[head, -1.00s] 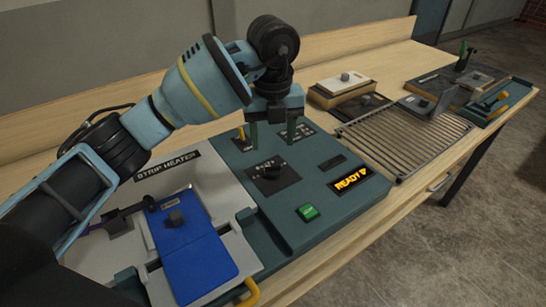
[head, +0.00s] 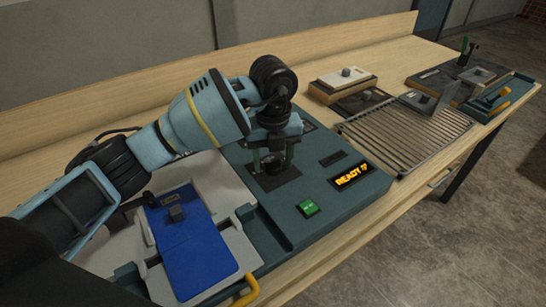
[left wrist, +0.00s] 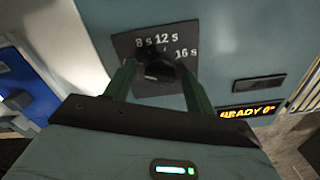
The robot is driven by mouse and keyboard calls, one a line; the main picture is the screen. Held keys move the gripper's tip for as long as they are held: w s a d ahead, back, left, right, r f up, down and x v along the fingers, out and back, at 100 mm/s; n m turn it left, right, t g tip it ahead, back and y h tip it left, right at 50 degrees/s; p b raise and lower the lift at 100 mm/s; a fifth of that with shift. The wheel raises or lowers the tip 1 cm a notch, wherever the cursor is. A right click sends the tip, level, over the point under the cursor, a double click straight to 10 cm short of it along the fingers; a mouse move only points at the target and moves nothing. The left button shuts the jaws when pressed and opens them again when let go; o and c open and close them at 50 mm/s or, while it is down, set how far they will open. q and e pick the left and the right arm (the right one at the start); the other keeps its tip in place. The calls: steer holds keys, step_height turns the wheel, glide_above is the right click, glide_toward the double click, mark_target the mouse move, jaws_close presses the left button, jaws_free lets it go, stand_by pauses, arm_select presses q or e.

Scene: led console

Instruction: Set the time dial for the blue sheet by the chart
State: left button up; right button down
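The time dial (left wrist: 160,68) is a black knob on a dark plate marked 8 s, 12 s and 16 s in the left wrist view; another label at its left is hard to read. My left gripper (left wrist: 157,65) is open, with one green finger on each side of the knob. I cannot tell whether they touch it. In the head view my left gripper (head: 273,163) is over the dial's plate (head: 291,177) and hides most of the knob. The blue sheet (head: 195,255) lies on the strip heater's pale bed. I cannot make out the chart. My right gripper is not in view.
The teal console also carries a green button (head: 308,208) and a lit READY display (head: 352,174). A wire rack (head: 405,135) lies to the right. Beyond it are a block with a pale top (head: 343,82) and a teal tray (head: 510,97).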

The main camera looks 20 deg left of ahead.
arm_select(q)
steer(key=c, duration=0.9)
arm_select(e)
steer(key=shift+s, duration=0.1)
arm_select(q)
steer(key=shift+r+m, duration=0.1)
steer(key=shift+m, duration=0.2)
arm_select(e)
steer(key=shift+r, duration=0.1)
arm_select(q)
steer(key=shift+m+p, duration=0.3)
steer(key=shift+m, duration=0.3)
steer(key=shift+r+m, duration=0.1)
steer(key=shift+m, duration=1.1)
steer(key=shift+m+p, duration=0.45)
steer(key=shift+m, duration=1.75)
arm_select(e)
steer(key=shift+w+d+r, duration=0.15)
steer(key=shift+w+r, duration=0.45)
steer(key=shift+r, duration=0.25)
arm_select(q)
steer(key=o, duration=1)
